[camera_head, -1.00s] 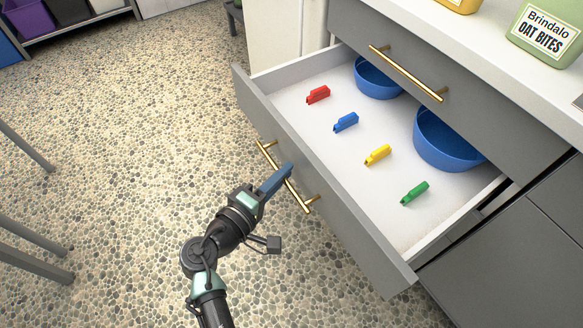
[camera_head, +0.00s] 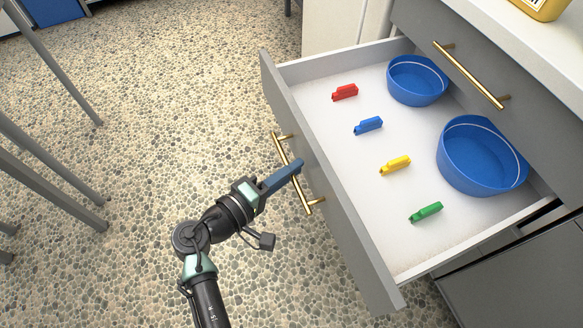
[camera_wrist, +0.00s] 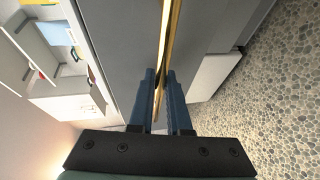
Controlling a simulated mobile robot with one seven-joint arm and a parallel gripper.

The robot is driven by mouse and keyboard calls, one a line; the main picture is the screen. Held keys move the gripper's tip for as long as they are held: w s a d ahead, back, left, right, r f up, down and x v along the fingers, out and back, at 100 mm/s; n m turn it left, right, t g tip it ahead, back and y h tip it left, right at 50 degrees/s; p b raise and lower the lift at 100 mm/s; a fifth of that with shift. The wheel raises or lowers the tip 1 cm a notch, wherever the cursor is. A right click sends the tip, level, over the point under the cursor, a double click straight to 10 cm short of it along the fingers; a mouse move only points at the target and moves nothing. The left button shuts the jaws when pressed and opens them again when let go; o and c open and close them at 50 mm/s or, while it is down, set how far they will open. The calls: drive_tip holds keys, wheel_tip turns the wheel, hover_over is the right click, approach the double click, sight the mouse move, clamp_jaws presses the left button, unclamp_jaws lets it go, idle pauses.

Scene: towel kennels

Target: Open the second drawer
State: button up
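The second drawer (camera_head: 350,235) is the grey-fronted one under the closed top drawer, and it stands far out from the cabinet. Its brass bar handle (camera_head: 304,195) is on the outer face of its front. My gripper (camera_head: 297,167) is at the middle of this handle. In the wrist view the brass bar (camera_wrist: 166,40) runs between the two blue fingers of my gripper (camera_wrist: 163,75), which are close on both sides of it. Contact at the fingertips is partly hidden in the head view.
Inside the drawer lie red (camera_head: 345,92), blue (camera_head: 368,125), yellow (camera_head: 395,165) and green (camera_head: 426,212) small items and two blue bowls (camera_head: 418,80) (camera_head: 480,155). The top drawer (camera_head: 530,95) is shut. Grey metal legs (camera_head: 60,65) stand at the left. The pebbled floor between is clear.

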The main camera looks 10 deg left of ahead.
drive_tip(key=o, duration=0.4)
drive_tip(key=p+v, duration=0.2)
drive_tip(key=v, duration=1.1)
drive_tip(key=shift+p, duration=0.4)
